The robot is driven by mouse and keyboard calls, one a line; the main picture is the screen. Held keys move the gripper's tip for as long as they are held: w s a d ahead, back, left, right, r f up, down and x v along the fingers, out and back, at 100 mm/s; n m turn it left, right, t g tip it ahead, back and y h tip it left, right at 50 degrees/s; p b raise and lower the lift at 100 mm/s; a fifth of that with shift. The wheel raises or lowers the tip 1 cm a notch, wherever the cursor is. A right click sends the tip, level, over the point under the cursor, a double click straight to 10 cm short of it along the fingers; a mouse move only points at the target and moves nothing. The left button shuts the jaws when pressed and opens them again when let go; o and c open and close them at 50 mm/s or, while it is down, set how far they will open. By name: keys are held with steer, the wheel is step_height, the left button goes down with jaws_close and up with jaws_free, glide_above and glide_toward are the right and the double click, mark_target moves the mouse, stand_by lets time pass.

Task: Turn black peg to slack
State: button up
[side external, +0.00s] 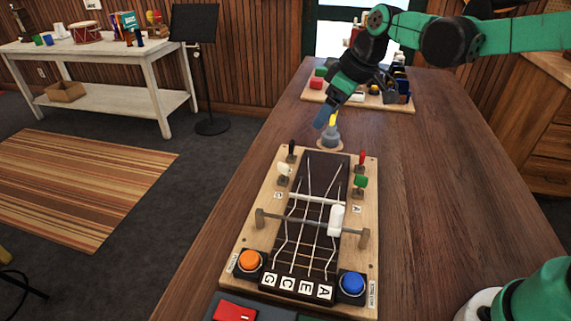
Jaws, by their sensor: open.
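The black peg (291,148) stands at the far left corner of a wooden board (255,210) with a dark strung fretboard (318,180). Its knob looks upright; its exact turn is too small to tell. A white peg (284,169) is just nearer on the same side. A red peg (361,158) and a green peg (361,181) are on the right side. My gripper (326,112) is open and looks empty, pointing down-left beyond the board's far end. In the picture it is above and right of the black peg, apart from it. Its fingers are partly hidden.
A grey and yellow item (331,133) on a round base stands just below my gripper in the picture. A crossbar (298,226) with a white slider (336,220) spans the board. Orange (249,261) and blue (352,283) buttons are at the near end. The table (440,180) is clear at right.

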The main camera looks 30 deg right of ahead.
mark_target(293, 142)
steer(key=w+f+n, duration=0.1)
steer(key=w, duration=0.1)
steer(key=w+f+n+g, duration=0.1)
steer(key=w+f, duration=0.1)
steer(key=w+f+n+y, duration=0.1)
steer(key=w+f, duration=0.1)
steer(key=shift+w+a+f, duration=0.2)
steer(key=shift+w+a, duration=0.05)
steer(key=shift+a, duration=0.05)
steer(key=shift+x, duration=2.8)
steer(key=shift+s, duration=0.1)
jaws_close()
